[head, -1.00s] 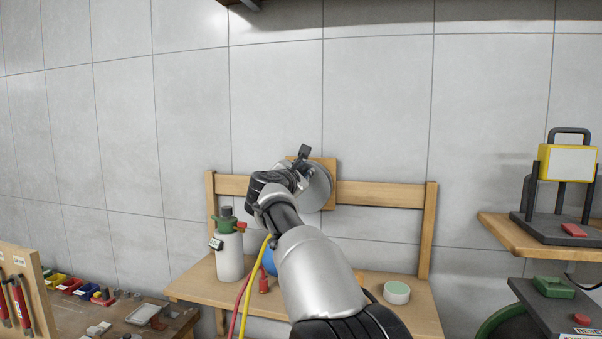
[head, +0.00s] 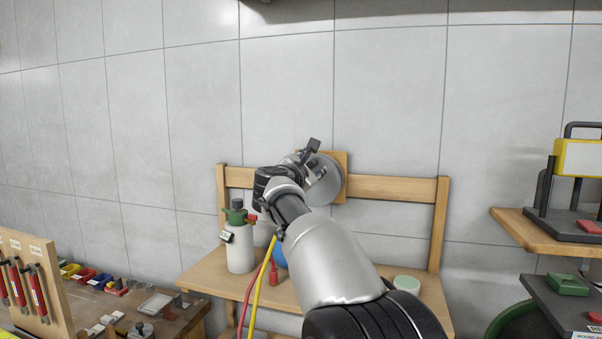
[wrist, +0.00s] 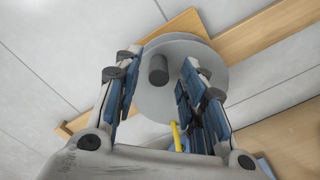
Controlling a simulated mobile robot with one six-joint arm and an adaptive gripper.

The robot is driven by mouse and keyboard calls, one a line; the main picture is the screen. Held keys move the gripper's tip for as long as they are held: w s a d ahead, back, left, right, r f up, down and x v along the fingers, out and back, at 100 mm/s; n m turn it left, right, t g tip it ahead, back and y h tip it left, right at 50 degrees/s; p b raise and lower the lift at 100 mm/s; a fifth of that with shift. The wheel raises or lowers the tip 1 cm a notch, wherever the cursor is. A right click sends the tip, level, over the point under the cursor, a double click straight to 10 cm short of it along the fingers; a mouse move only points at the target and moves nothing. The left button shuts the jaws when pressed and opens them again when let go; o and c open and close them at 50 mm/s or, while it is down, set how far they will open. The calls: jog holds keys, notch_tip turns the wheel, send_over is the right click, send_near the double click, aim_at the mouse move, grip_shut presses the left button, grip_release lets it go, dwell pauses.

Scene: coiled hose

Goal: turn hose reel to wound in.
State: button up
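The hose reel is a round grey disc (head: 326,182) on a square wooden board (head: 341,164), fixed to a wooden rail at the wall. In the wrist view the disc (wrist: 180,90) faces me, with a short dark grey peg (wrist: 158,70) standing out from it. My gripper (wrist: 159,72) is open, one finger on each side of the peg. I cannot tell whether the peg lies between the fingertips or just beyond them. In the head view my gripper (head: 308,168) is at the reel, and my arm hides part of the disc. No wound hose shows.
A wooden bench (head: 205,280) below holds a white spray bottle (head: 239,247), a blue object (head: 280,258) and a round green-topped tin (head: 406,285). Red and yellow lines (head: 259,283) hang beside my arm. A shelf (head: 520,228) stands right. The wall above is clear.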

jog(key=v, duration=1)
jog(key=shift+r, duration=0.1)
jog(key=s+n+y, duration=0.9)
jog(key=s+n, duration=0.3)
jog(key=n, duration=1.2)
jog(key=s+d+f+n+g+h, duration=0.1)
jog(key=s+d+f+n+g, duration=0.3)
jog(key=s+f+n, duration=0.4)
jog(key=s+d+f+n+g+h, duration=0.1)
jog(key=s+d+f+n+g, duration=0.3)
jog(key=s+f+n, duration=0.4)
jog(key=s+d+f+n+g+h, duration=0.1)
jog(key=s+d+f+n+g, duration=0.3)
jog(key=s+f+n, duration=0.4)
jog(key=s+d+f, duration=0.1)
jog(key=s+f, duration=0.5)
jog(key=s, duration=0.4)
jog(key=shift+s+f+n, duration=0.2)
jog(key=shift+s+n, duration=0.15)
jog(key=shift+n, duration=0.05)
jog(key=shift+d, duration=0.1)
